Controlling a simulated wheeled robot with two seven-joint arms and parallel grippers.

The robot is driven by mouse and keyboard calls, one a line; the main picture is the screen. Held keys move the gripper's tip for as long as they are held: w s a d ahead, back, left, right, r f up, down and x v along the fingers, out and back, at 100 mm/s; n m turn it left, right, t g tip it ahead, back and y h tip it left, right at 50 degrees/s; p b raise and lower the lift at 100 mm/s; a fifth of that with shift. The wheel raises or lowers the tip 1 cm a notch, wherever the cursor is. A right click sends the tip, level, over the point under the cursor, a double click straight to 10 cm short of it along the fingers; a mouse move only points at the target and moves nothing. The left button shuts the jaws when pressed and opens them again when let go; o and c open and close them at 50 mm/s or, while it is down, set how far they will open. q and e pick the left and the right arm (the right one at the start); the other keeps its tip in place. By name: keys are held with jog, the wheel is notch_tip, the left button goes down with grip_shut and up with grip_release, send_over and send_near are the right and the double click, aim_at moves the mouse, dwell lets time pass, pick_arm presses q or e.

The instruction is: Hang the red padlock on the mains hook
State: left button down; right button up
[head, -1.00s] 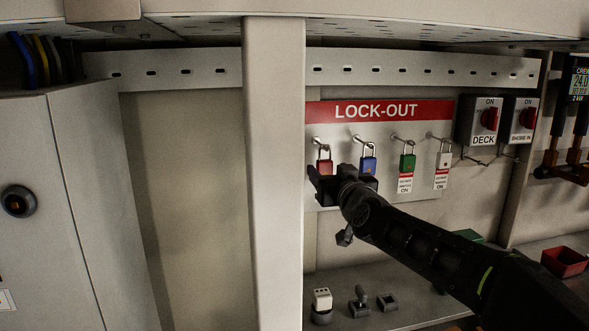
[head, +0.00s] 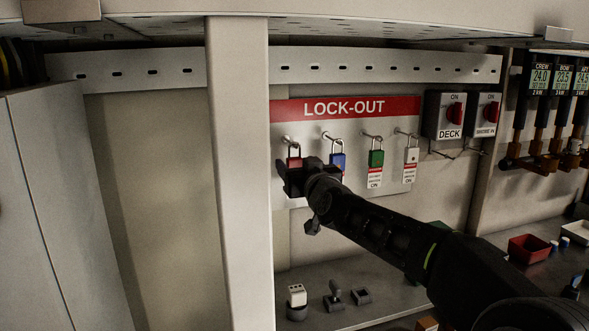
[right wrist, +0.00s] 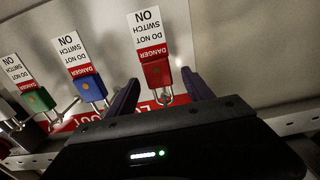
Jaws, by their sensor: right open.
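The red padlock (head: 293,162) hangs by its shackle on the leftmost peg of the LOCK-OUT board (head: 345,112). My right gripper (head: 290,184) is at it, partly covering its lower part and tag in the head view. In the right wrist view, which is upside down, the red padlock (right wrist: 156,74) with its DANGER tag lies between the two spread fingers of the right gripper (right wrist: 160,90). The fingers are open, with a gap visible on each side. Thin wire hooks (head: 442,153) show below the DECK and SHORE IN switches; I cannot read which is mains. My left gripper is out of view.
Blue (head: 338,163), green (head: 376,158) and white (head: 412,155) padlocks hang close to the right on the same board. A pale upright post (head: 240,170) stands left of it. The shelf below holds small fittings and a red bin (head: 530,249).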

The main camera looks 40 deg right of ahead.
jog(key=x, duration=0.5)
jog(key=shift+f, duration=0.15)
dwell(0.3)
grip_shut()
dwell(0.5)
